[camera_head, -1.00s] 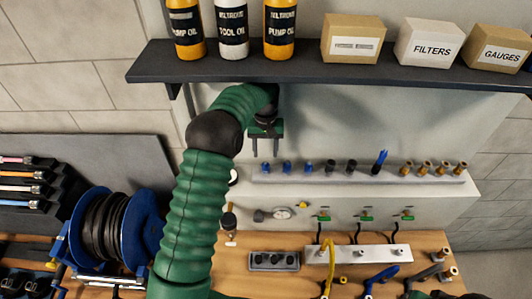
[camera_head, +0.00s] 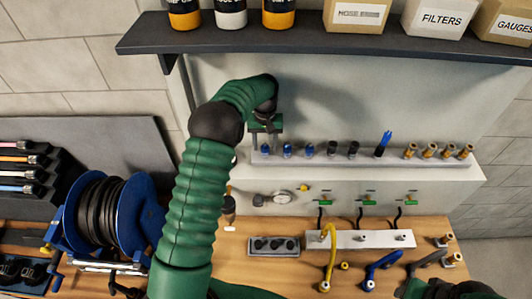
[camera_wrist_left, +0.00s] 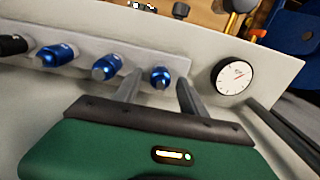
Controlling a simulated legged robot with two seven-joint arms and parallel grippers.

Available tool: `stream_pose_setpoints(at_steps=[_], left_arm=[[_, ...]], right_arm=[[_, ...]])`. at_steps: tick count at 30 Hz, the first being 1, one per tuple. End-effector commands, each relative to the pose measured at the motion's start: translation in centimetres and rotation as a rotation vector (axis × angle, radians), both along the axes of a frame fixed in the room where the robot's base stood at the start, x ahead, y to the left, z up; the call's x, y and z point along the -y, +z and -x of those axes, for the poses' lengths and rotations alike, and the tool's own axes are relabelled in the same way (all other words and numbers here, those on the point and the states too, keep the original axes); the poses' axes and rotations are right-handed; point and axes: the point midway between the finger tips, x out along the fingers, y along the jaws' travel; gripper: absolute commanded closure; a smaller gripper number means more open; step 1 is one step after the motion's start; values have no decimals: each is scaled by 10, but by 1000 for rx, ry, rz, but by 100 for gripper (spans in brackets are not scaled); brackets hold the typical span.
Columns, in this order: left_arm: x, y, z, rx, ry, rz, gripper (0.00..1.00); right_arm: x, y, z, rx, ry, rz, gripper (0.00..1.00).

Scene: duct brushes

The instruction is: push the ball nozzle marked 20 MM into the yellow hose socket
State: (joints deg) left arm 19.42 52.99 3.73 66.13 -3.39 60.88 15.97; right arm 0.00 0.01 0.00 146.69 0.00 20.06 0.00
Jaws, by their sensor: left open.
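My left gripper (camera_head: 265,144) is open, fingers pointing down at the left end of the grey nozzle rack (camera_head: 365,160). In the left wrist view, the end blue nozzle (camera_wrist_left: 160,77) appears between the open fingers (camera_wrist_left: 159,85); contact cannot be told. More blue nozzles (camera_head: 287,150) stand to its right, then black ones (camera_head: 353,149), a taller blue one (camera_head: 383,143) and brass ones (camera_head: 431,150). The size marks are unreadable, so I cannot tell which is 20 MM. The yellow hose (camera_head: 331,255) arches from the white block to the bench, its socket end (camera_head: 324,285) at the front.
A dark shelf (camera_head: 300,45) with bottles and boxes overhangs the rack. A gauge (camera_head: 283,197) is below the rack. A blue hose (camera_head: 382,265) and a dark tray (camera_head: 273,246) are on the bench. A blue reel (camera_head: 105,220) stands left.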

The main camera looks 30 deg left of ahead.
Motion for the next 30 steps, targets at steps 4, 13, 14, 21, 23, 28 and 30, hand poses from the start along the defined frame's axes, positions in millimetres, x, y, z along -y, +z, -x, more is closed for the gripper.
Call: stream_pose_setpoints(at_steps=[4,13,14,21,23,28,30], left_arm=[[0,-15,0,-1,0,1,51],[0,-15,0,-1,0,1,51],[0,-15,0,-1,0,1,51],[0,-15,0,-1,0,1,51],[0,-15,0,-1,0,1,51],[0,-15,0,-1,1,1,51],[0,-15,0,-1,0,1,51]], right_arm=[[0,-9,0,0,0,0,52],[0,-8,0,0,0,0,52],[0,-8,0,0,0,0,52],[0,-7,0,0,0,0,52],[0,-6,0,0,0,0,52],[0,-6,0,0,0,0,52],[0,-6,0,0,0,0,52]])
